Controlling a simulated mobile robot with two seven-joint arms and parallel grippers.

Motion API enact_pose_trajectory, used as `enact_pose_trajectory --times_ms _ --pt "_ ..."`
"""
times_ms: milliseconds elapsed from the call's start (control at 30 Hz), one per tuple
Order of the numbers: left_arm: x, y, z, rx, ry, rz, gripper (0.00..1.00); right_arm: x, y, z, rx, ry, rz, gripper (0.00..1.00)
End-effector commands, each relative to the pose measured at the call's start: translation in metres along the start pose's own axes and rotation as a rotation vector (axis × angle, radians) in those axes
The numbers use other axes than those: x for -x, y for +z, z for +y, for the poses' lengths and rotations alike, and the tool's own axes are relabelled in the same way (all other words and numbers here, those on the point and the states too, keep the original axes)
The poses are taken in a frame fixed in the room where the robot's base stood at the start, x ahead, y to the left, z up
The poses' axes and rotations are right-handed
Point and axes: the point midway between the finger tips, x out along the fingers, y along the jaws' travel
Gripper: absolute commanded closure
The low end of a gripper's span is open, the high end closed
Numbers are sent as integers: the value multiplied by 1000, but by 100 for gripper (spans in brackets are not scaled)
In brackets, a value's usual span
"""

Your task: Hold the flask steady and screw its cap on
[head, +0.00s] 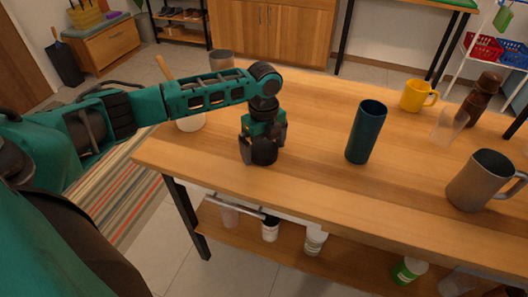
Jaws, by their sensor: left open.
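A dark blue-teal flask (365,136) stands upright on the wooden table, a little right of the middle of the head view. Its top looks open, with no cap on it. My left gripper (263,153) points down at the table to the left of the flask, clearly apart from it. Its fingers are spread. A dark rounded shape shows between them; I cannot tell whether it is the cap or part of the gripper. I see no cap clearly elsewhere. My right gripper is out of view.
A yellow mug (414,96), a brown bottle (480,98), a clear glass (449,122) and a grey metal mug (479,181) stand right of the flask. A white pot (191,122) is behind my left arm. The table between gripper and flask is clear.

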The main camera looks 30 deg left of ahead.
Motion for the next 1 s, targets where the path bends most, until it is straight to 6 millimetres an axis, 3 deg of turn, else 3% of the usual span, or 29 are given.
enact_pose_trajectory --times_ms 233,800,1000 --pt "0 0 0 0 -1 0 0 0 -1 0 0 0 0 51" --pt "1 0 0 0 -1 0 53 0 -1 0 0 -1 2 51" --pt "1 0 0 0 -1 0 54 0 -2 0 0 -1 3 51"
